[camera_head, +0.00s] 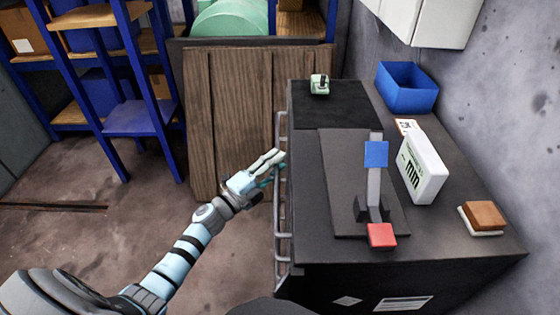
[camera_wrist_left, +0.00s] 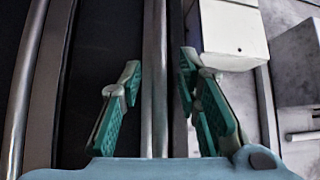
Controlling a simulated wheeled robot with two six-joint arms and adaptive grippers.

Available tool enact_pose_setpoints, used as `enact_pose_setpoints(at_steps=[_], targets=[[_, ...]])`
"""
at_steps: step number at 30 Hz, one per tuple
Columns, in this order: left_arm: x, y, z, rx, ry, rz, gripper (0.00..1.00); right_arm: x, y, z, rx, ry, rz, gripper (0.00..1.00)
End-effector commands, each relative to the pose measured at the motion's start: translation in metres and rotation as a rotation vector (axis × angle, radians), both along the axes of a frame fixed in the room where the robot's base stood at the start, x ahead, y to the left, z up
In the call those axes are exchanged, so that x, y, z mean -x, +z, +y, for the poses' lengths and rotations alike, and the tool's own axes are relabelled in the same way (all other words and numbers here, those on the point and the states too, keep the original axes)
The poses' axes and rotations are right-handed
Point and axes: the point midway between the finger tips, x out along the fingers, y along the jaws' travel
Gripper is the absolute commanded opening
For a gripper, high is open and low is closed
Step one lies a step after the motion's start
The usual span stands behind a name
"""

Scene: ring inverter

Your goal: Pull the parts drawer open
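My left gripper (camera_head: 276,166) is at the left side of the dark workbench (camera_head: 460,238), beside the metal bars (camera_head: 278,245) along that side. In the left wrist view, my left gripper (camera_wrist_left: 158,78) is open, its green-padded fingers apart on either side of a grey metal bar (camera_wrist_left: 155,35). Neither finger visibly touches the bar. Dark panels lie behind the bar. The parts drawer's front is not clearly seen in the head view, and I cannot tell how far it is open. My right gripper is not in view.
On the bench are a blue bin (camera_head: 407,90), a white box (camera_head: 421,168), a press-like stand with a red block (camera_head: 382,236), a brown block (camera_head: 484,215) and a small green part (camera_head: 320,84). A wooden panel (camera_head: 225,110) stands behind my left gripper. Floor left of the bench is clear.

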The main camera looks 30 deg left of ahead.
Motion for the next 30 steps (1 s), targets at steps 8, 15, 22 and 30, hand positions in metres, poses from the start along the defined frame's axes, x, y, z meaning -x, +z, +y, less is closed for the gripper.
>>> enact_pose_setpoints(at_steps=[8, 15, 22, 30], targets=[[-0.007, 0.000, -0.002, -0.001, 0.001, 0.001, 0.31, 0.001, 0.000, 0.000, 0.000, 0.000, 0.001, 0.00], [-0.007, 0.000, -0.002, -0.002, 0.001, 0.002, 0.03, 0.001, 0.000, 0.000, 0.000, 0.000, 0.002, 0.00], [-0.006, 0.000, -0.002, -0.002, 0.000, 0.002, 0.00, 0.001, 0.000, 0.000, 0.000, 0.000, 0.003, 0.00], [-0.007, -0.001, -0.005, 0.000, -0.010, 0.003, 0.00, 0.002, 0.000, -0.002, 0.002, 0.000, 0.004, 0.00]])
